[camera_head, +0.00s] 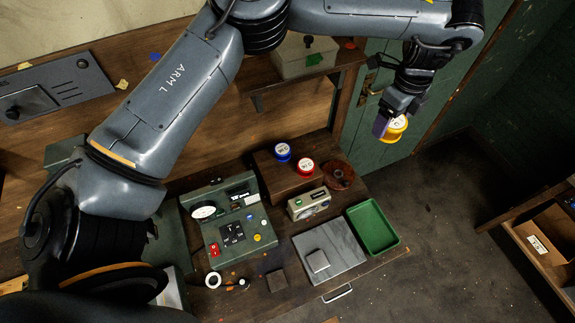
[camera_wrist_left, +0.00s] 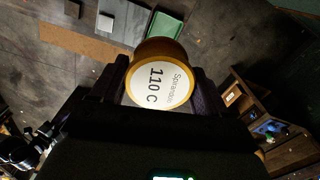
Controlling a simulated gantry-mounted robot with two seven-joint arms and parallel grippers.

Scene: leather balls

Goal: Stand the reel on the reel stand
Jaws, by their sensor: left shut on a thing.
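The reel (camera_head: 393,129) is yellow with a white round label. My left gripper (camera_head: 388,119) is shut on it and holds it in the air at the upper right, in front of the green door. In the left wrist view the reel (camera_wrist_left: 160,84) sits between both fingers, its printed label facing the camera. A raised wooden block (camera_head: 275,171) at the back of the bench appears to be the reel stand. A blue reel (camera_head: 282,152) and a red reel (camera_head: 306,167) stand on it. My right gripper is not in view.
A reddish-brown round thing (camera_head: 339,175) is at the block's right end. In front are a small meter box (camera_head: 308,204), a green tray (camera_head: 389,245), a grey plate (camera_head: 345,248) and a green instrument panel (camera_head: 224,240). A shelf with a pale box (camera_head: 290,63) hangs above. Open floor lies right.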

